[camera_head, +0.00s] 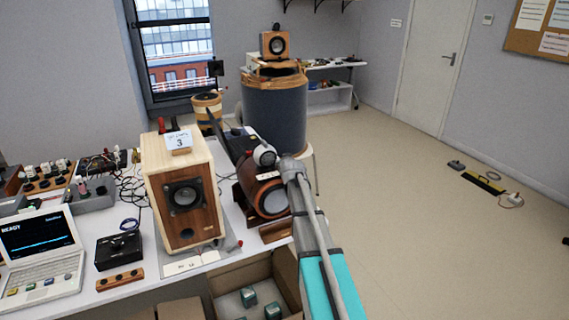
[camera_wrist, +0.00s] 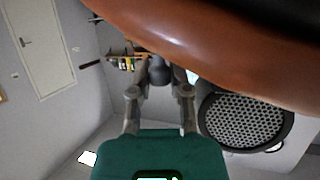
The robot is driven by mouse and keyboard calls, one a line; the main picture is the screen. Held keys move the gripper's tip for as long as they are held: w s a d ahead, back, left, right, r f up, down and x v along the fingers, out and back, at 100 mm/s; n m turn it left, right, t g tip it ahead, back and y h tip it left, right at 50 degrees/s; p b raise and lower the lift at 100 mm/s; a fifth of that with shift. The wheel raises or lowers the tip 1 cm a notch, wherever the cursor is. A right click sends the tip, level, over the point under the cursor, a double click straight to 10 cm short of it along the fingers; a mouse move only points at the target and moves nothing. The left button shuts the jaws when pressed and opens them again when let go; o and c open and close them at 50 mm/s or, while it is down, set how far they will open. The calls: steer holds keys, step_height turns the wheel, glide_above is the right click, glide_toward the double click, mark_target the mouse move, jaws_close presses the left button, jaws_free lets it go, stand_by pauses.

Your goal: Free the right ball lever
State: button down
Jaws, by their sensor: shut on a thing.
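A reddish-brown, glossy cylindrical speaker (camera_head: 262,188) lies on the white table, right of the wooden box speaker. A large curved brown surface, apparently its body, fills the top of the wrist view (camera_wrist: 215,35). My gripper (camera_wrist: 160,88) points up in that view, its two fingers closed around a dark rounded knob (camera_wrist: 158,70), which appears to be the right ball lever. Where the knob joins its mount is unclear. In the head view my arm covers the speaker's right side, and the grip itself cannot be made out there. No left lever can be identified.
The wooden box speaker (camera_head: 182,190) with a card marked 3 stands close on the left. A laptop (camera_head: 42,250) and black box (camera_head: 118,250) are farther left. An open cardboard box (camera_head: 225,280) is below the table edge. The floor on the right is mostly clear.

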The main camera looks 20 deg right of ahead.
steer(key=c, duration=0.6)
jaws_free()
steer(key=shift+o, duration=0.2)
steer(key=shift+w+d+n+y, duration=0.15)
steer(key=shift+d+n+y, duration=0.15)
steer(key=shift+n+y, duration=0.5)
steer(key=shift+w+d+n+y, duration=0.15)
steer(key=shift+d+n+y, duration=0.15)
steer(key=shift+n+y, duration=0.5)
